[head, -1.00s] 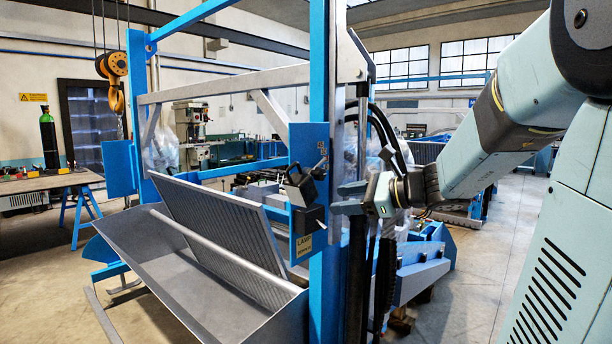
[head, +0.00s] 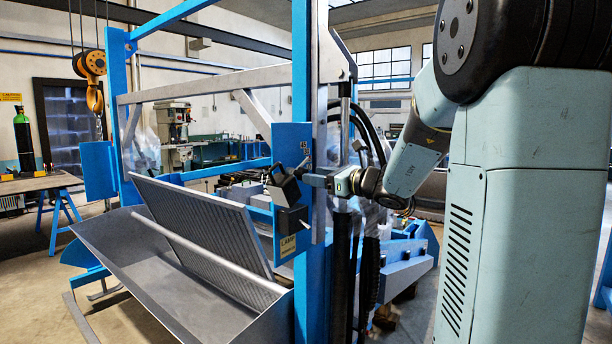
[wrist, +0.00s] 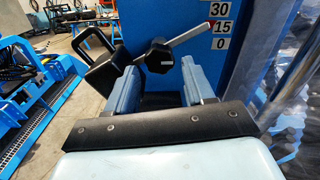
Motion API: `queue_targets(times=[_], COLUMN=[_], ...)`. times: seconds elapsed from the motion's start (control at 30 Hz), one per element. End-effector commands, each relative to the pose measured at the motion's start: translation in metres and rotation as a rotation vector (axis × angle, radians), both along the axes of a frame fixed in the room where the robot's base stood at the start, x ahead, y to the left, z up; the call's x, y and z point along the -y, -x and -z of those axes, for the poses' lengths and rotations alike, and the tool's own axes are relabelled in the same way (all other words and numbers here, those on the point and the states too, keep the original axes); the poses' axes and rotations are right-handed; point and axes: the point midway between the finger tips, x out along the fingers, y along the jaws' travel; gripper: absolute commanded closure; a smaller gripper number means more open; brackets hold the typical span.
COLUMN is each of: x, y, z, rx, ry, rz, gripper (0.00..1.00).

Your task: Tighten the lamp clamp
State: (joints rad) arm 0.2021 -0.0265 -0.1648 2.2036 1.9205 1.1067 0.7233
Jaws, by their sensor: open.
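The lamp (wrist: 97,62) is a black box with a looped handle, at the left of the wrist view. It also shows on the blue post plate in the head view (head: 282,187). The clamp's black lobed knob (wrist: 158,56) is in front of the fingertips, between their lines. A silver rod (wrist: 192,36) slants up right from the knob, its red tip by the 15 of a 30-15-0 scale (wrist: 218,27). My gripper (wrist: 158,70) is open, its fingers to either side below the knob. Contact cannot be told. In the head view, my gripper (head: 316,181) is right of the lamp.
A blue upright (head: 302,70) carries the plate and a yellow label (head: 287,246). Below left are a grey trough (head: 150,270) and a slatted screen (head: 210,230). Black hoses (head: 367,130) hang close to my gripper. Clear plastic sheeting (wrist: 285,85) is at right.

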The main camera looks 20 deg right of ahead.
Motion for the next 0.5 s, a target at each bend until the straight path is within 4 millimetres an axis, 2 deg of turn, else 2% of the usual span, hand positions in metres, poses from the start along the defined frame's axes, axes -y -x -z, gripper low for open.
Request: queue_targets(times=[0.2,0.5], x=[-0.019,-0.028], y=[-0.026,-0.039], z=[0.000,0.000], rx=[0.000,0.000], ry=[0.000,0.000], rz=[-0.001,0.001], gripper=[0.47,0.47])
